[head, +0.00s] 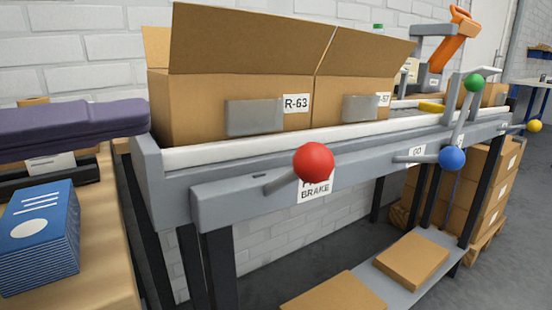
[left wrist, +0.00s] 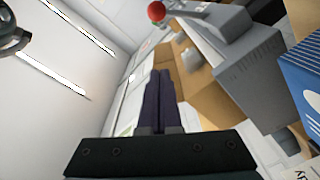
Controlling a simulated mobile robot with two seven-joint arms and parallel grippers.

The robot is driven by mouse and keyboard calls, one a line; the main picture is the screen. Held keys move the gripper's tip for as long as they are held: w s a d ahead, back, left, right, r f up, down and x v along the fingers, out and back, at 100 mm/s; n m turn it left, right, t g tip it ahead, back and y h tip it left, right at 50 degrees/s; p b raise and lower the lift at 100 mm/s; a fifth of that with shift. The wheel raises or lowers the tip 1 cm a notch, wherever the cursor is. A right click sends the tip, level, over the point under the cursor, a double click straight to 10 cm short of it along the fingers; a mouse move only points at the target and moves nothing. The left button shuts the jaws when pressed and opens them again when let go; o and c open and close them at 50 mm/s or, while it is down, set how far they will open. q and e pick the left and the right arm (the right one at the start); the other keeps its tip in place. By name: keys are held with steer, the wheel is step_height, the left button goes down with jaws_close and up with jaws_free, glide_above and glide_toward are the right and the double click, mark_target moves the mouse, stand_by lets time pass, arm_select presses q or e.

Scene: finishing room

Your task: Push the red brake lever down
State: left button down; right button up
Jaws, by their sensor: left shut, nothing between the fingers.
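The red brake lever (head: 314,162) is a red ball on a short grey rod at the front rail of the conveyor. Its rod slants slightly upward to the right, and the ball covers part of the BRAKE label (head: 318,190). The red ball also shows at the top of the left wrist view (left wrist: 156,12). My left gripper (head: 142,116), with dark purple fingers, is left of the lever and apart from it, beside the conveyor's near end. In the left wrist view its fingers (left wrist: 159,75) are together and empty. My right gripper is in neither view.
Open cardboard boxes (head: 220,92) stand on the conveyor. A blue-knobbed lever (head: 452,158), a green knob (head: 474,83) and a yellow knob (head: 534,126) are farther right. A blue stack (head: 40,240) sits on the left table. Space in front of the red ball looks clear.

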arm_select(q)
steer(key=shift+r, duration=0.1)
steer(key=w+d+f+p, duration=0.2)
steer(key=w+d+p, duration=0.1)
steer(key=d, duration=0.7)
steer(key=shift+w+d+f, duration=0.2)
steer(key=shift+w+f, duration=0.2)
steer(key=shift+w, duration=0.4)
